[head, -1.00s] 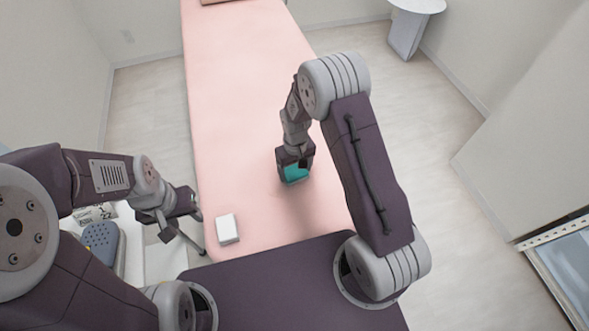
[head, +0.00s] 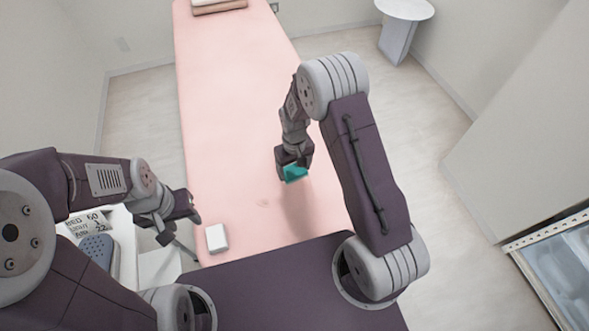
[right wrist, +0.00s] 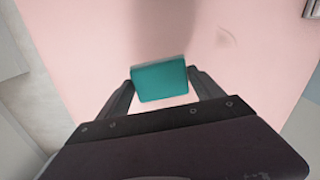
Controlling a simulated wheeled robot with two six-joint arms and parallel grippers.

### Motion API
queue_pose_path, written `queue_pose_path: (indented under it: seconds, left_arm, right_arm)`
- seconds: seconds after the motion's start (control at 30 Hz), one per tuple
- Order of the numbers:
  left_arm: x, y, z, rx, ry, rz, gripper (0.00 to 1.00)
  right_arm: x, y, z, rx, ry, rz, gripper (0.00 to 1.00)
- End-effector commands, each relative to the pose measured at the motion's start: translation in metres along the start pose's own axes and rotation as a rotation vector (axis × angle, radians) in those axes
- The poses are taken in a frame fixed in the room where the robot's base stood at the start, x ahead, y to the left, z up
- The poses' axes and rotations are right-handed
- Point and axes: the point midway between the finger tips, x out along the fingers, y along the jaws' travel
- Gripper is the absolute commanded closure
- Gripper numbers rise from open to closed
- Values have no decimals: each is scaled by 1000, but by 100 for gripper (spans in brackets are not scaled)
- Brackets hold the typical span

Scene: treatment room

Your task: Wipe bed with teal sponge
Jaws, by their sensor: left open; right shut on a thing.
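The bed (head: 235,110) is a long pink surface running away from me. My right gripper (head: 291,170) is over its near half, shut on the teal sponge (head: 295,174). The sponge also shows between the two fingers in the right wrist view (right wrist: 160,80). I cannot tell for sure whether it touches the bed. A faint mark (head: 263,202) shows on the bed, left of and nearer than the sponge, and it also shows in the right wrist view (right wrist: 228,37). My left gripper (head: 180,222) is open and empty beside the bed's left edge.
A white block (head: 217,238) lies on the bed's near left corner. A white container (head: 122,240) with a blue-grey item (head: 98,250) stands left of the bed. Folded towels (head: 218,5) lie at the far end. A round white table (head: 404,9) stands far right.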

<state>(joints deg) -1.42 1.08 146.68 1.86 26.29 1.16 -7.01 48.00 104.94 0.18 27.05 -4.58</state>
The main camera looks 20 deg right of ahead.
Motion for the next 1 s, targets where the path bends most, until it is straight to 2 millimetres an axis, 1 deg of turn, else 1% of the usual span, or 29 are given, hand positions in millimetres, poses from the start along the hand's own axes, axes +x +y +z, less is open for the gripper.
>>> queue_pose_path:
  seconds: [0.03,0.2,0.3,0.87,1.0]
  left_arm:
    - [-9,0,-1,0,0,0,54]
    - [-22,0,-2,0,0,0,54]
    - [-27,0,-3,0,0,0,54]
    - [-26,0,-3,0,0,0,54]
    - [-26,0,-3,0,0,0,54]
  right_arm:
    - [-9,0,0,0,1,0,61]
    - [-24,0,-1,1,0,0,61]
    - [-29,1,-2,1,0,0,61]
    - [-28,0,-2,1,0,0,61]
    - [-28,0,1,19,-9,-1,61]
